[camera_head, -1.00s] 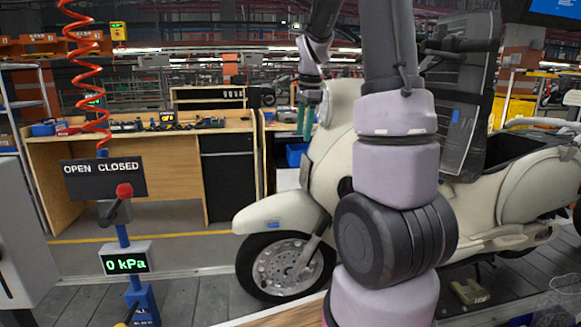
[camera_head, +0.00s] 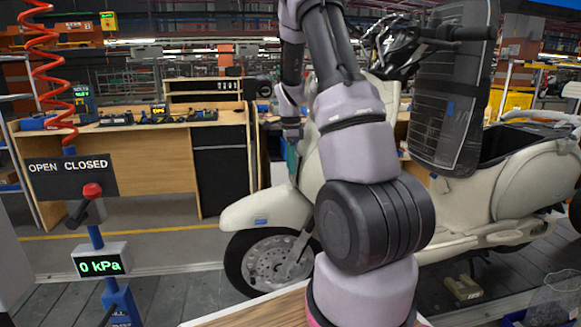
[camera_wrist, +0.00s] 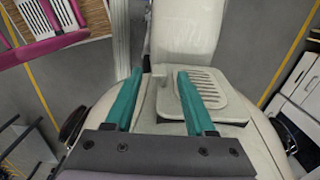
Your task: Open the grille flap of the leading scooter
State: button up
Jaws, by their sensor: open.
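The leading scooter (camera_head: 262,208) is cream and stands on the conveyor, its front wheel and fender to the left. My arm hides part of its front in the head view. In the wrist view its slotted grille flap (camera_wrist: 209,82) is a cream plate right of centre, with the front fender (camera_wrist: 185,28) beyond. My gripper (camera_wrist: 158,72) is open, with two teal fingers spread. The right finger overlaps the flap in the picture, and the flap's left edge shows between the fingers. I cannot tell whether they touch or whether the flap is ajar.
A stand with an OPEN CLOSED sign (camera_head: 72,176), a red-knobbed lever and a 0 kPa display (camera_head: 101,262) is at left. A wooden workbench (camera_head: 110,165) stands behind.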

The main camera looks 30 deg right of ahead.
jog(key=shift+f, duration=0.55)
grip_shut()
jog(key=shift+r, duration=0.1)
dwell(1.0)
